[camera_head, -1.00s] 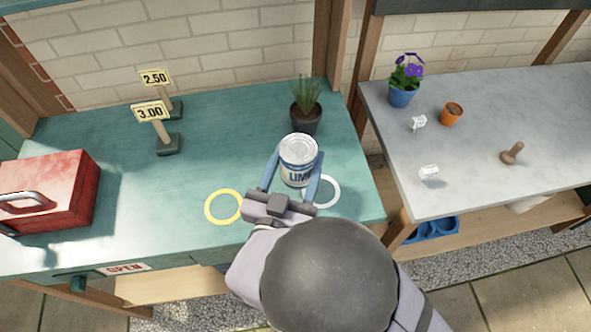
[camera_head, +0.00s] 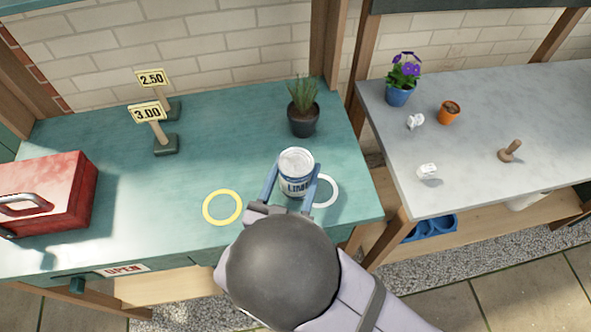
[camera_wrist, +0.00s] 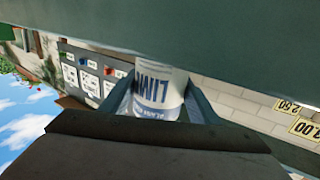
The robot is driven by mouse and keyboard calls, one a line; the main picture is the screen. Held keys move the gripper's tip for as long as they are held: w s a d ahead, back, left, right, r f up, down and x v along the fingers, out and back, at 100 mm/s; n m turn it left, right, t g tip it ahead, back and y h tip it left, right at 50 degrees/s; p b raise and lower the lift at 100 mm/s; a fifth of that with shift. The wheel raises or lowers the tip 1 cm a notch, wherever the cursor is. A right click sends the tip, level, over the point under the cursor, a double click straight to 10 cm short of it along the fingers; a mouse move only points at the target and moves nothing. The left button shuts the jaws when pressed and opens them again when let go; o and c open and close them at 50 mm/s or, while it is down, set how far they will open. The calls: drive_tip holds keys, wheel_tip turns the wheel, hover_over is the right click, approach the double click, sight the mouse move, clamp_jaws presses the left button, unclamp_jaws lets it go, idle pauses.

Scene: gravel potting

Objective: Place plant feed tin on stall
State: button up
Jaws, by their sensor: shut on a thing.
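A white and blue tin (camera_head: 296,174) is between the fingers of my gripper (camera_head: 293,189), over the front right part of the green stall top (camera_head: 240,135). Its label shows letters like "LIM"; the rest is hidden. My gripper is shut on the tin, a finger on each side. The tin looks upright, just left of a white ring (camera_head: 332,192) and partly over it. The wrist view shows the tin (camera_wrist: 158,90) upside down, its base end meeting the green counter edge. I cannot tell whether it touches the top.
A dark potted plant (camera_head: 303,121) stands just behind the tin. A yellow ring (camera_head: 222,223) lies to the left. Price signs (camera_head: 147,113) and a red toolbox (camera_head: 45,190) stand further left. A grey table (camera_head: 470,130) with pots is on the right.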

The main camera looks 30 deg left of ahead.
sight(290, 186)
drive_tip(key=shift+f, duration=0.2)
drive_tip(key=o, duration=1.3)
drive_tip(key=shift+o, duration=0.2)
drive_tip(key=shift+r, duration=0.2)
drive_tip(key=shift+s+d, duration=0.15)
drive_tip(key=shift+s, duration=0.45)
drive_tip(key=b+v, duration=0.1)
drive_tip(key=v, duration=0.3)
drive_tip(key=shift+f, duration=0.1)
drive_tip(key=shift+w+r, duration=0.1)
drive_tip(key=shift+r, duration=3.5)
